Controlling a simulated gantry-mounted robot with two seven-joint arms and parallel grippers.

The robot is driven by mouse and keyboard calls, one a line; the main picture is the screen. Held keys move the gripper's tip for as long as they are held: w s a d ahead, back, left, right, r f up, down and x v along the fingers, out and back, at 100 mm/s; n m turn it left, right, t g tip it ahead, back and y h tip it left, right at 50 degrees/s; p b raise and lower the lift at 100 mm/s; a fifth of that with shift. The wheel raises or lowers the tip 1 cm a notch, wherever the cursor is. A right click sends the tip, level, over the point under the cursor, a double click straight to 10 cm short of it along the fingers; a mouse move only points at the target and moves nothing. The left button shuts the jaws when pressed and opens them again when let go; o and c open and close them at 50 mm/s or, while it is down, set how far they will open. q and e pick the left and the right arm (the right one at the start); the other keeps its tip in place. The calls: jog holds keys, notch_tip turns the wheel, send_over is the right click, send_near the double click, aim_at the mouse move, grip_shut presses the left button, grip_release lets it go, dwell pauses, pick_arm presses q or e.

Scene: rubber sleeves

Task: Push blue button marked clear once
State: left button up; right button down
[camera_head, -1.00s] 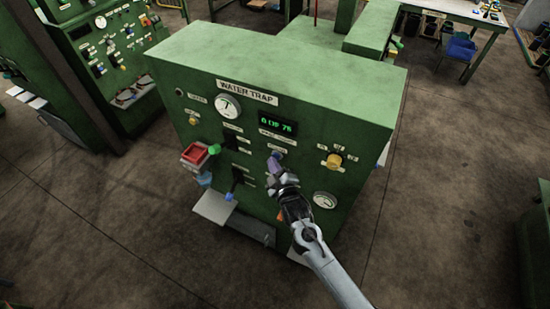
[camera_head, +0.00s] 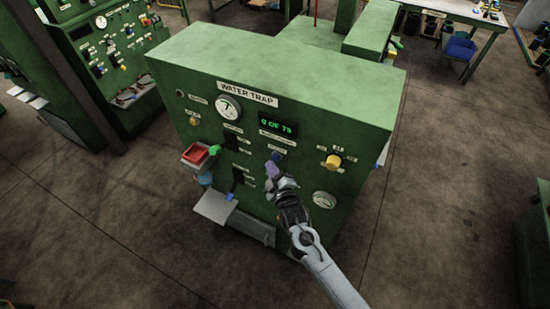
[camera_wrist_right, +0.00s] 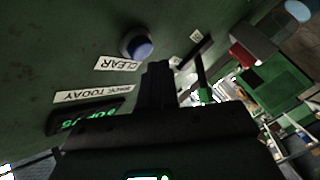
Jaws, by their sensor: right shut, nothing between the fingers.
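The blue button (camera_head: 278,155) is on the front face of the green WATER TRAP cabinet (camera_head: 250,140), below the green display. In the right wrist view the blue button (camera_wrist_right: 137,47) stands out from the panel beside a white label reading CLEAR (camera_wrist_right: 118,64). My left gripper is not in view.
The digital display (camera_head: 276,126) seems to read "0 OF 75".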

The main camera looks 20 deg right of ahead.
jog(key=shift+s+a, duration=0.1)
jog(key=s+a+p, duration=0.1)
jog(key=a, duration=0.1)
jog(key=s+a+p, duration=0.1)
jog(key=s, duration=0.1)
jog(key=shift+a, duration=0.35)
dwell(0.7)
